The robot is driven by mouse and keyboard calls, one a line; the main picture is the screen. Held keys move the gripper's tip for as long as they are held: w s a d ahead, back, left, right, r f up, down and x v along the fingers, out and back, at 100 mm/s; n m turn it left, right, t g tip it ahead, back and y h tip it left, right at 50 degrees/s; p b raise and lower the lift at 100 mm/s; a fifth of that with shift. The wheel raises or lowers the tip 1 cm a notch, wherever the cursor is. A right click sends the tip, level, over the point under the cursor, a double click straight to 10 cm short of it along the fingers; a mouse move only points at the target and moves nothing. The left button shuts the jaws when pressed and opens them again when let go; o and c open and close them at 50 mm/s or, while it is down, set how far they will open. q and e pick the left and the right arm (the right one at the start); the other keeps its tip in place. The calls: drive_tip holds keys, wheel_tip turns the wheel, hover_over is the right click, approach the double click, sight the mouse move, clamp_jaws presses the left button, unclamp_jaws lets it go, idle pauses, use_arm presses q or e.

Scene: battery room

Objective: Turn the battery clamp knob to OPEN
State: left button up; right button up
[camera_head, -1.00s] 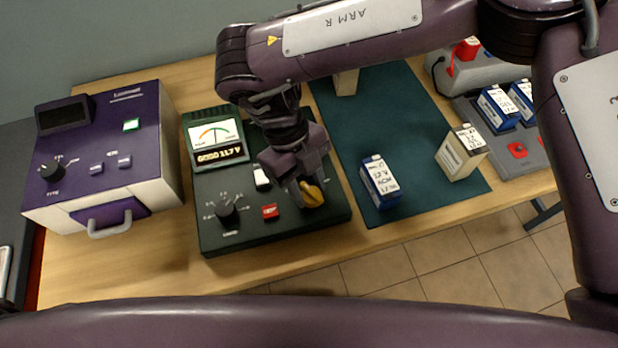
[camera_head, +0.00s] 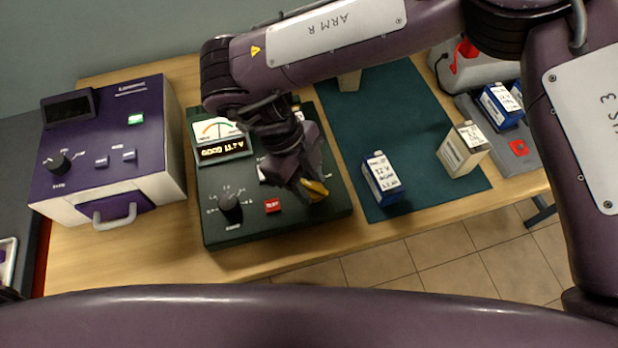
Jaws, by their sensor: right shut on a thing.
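The battery tester (camera_head: 265,225) is a dark green box on the wooden table, with a meter and a lit display (camera_head: 222,149) that seems to read GOOD and a voltage. My right gripper (camera_head: 312,188) is over its right front part. It is shut on a yellow knob (camera_head: 316,190), which I take to be the clamp knob. The fingers hide much of the knob, and its OPEN marking cannot be read. A black dial (camera_head: 230,203) and a red button (camera_head: 272,205) sit to the left on the tester. My left gripper is not in view.
A purple machine (camera_head: 104,140) with a front handle stands at the left. A blue and white battery (camera_head: 381,178) and a beige battery (camera_head: 462,150) stand on the green mat (camera_head: 405,110). More blue batteries (camera_head: 501,105) stand at the right in a grey holder.

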drive_tip(key=o, duration=1)
drive_tip(key=v, duration=0.8)
drive_tip(key=shift+f, duration=0.15)
